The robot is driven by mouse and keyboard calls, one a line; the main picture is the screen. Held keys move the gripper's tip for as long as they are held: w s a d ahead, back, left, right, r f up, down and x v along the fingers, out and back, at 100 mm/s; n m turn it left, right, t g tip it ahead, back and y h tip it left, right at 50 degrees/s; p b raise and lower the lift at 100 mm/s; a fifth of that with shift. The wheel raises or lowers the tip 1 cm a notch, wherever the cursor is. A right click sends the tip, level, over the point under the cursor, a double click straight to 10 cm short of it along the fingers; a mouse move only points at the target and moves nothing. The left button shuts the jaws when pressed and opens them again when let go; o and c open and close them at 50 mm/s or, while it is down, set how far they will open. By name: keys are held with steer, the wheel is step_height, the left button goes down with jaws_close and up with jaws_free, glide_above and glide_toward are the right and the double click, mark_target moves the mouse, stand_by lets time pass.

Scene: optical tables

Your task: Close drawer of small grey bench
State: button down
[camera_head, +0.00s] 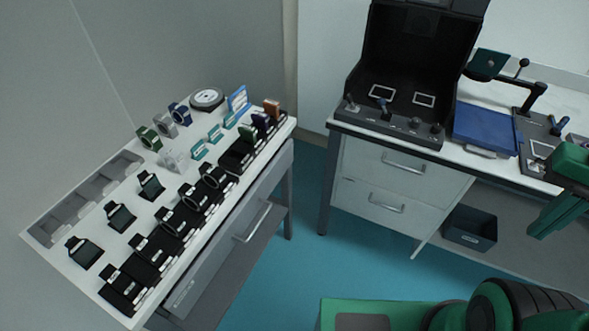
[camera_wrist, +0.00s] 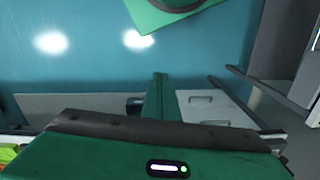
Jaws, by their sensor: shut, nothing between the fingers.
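The small grey bench (camera_head: 135,178) stands at the left in the head view, against the wall. Its grey drawer front (camera_head: 228,243) faces right, below the top, with a pale bar handle (camera_head: 252,222). My gripper (camera_head: 541,232) is at the right edge of the head view, green, pointing down, in front of the white bench and well apart from the drawer. In the wrist view its green fingers (camera_wrist: 158,82) are together and empty.
The grey bench top carries several watches on stands and trays. A white bench with two closed drawers (camera_head: 403,163) stands at the back, bearing a black case (camera_head: 415,60) and a blue box (camera_head: 485,127). A dark bin (camera_head: 470,228) sits beneath. Blue floor (camera_head: 290,275) between is clear.

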steer(key=w+a+f+y, duration=0.1)
steer(key=w+a+f, duration=0.2)
steer(key=w+f, duration=0.45)
steer(key=m+t+y, duration=0.7)
steer(key=m+y, duration=0.9)
glide_toward(284, 165)
steer(key=x, duration=0.6)
steer(key=shift+a, duration=0.3)
steer(key=shift+w, duration=0.1)
